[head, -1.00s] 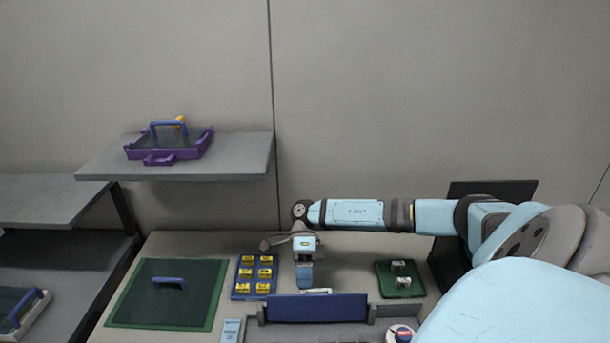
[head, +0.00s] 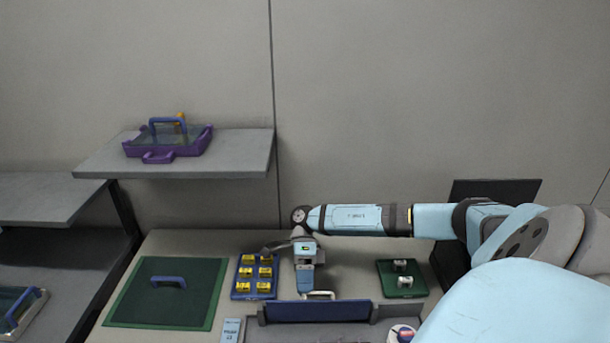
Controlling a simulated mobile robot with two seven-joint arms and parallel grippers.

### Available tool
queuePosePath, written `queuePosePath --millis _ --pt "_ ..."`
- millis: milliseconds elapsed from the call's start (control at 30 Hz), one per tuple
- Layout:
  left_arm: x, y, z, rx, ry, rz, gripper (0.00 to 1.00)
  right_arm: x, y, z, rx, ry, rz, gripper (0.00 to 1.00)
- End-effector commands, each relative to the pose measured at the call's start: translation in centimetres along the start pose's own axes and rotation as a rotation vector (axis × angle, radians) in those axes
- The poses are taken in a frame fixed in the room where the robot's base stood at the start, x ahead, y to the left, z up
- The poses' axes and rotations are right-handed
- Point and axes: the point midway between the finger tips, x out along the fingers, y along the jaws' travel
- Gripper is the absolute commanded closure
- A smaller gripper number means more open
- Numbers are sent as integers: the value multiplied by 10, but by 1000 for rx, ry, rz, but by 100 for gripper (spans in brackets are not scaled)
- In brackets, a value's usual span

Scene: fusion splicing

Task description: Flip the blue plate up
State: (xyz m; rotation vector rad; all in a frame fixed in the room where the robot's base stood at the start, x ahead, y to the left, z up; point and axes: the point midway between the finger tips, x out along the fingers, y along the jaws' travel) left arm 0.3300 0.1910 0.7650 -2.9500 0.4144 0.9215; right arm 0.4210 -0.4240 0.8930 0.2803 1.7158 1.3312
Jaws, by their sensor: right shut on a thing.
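The blue plate (head: 318,311) is a wide, dark blue panel between two grey side posts at the bottom centre of the head view. It appears as a low band and looks tilted. My right gripper (head: 306,292) reaches down from above at the plate's far side. Its fingers are shut on the white handle, though the grip itself is partly hidden by the gripper body. My left gripper is not in view.
A blue tray with several yellow blocks (head: 236,293) lies left of my right gripper. A green mat with a blue handle (head: 130,308) is further left. A green tray (head: 415,291) with white pieces is on the right. A purple tray (head: 158,158) stands on the shelf.

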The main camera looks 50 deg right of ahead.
Motion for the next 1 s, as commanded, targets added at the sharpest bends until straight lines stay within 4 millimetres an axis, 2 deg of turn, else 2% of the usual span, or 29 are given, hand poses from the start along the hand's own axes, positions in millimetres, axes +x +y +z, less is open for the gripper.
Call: queuePosePath --millis 33,300,467,567,800,1000 --pt "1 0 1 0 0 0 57 6 -5 -2 9 6 0 54" --pt "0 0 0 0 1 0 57 6 -5 -2 10 6 0 58" --pt "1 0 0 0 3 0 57 -2 -5 -2 9 6 -2 63" --pt "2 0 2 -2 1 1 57 -17 -5 -2 9 5 -3 63" --pt "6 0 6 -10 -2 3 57 -75 -1 0 3 -1 -6 63" --pt "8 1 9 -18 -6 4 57 -116 2 0 -1 -2 -5 63"
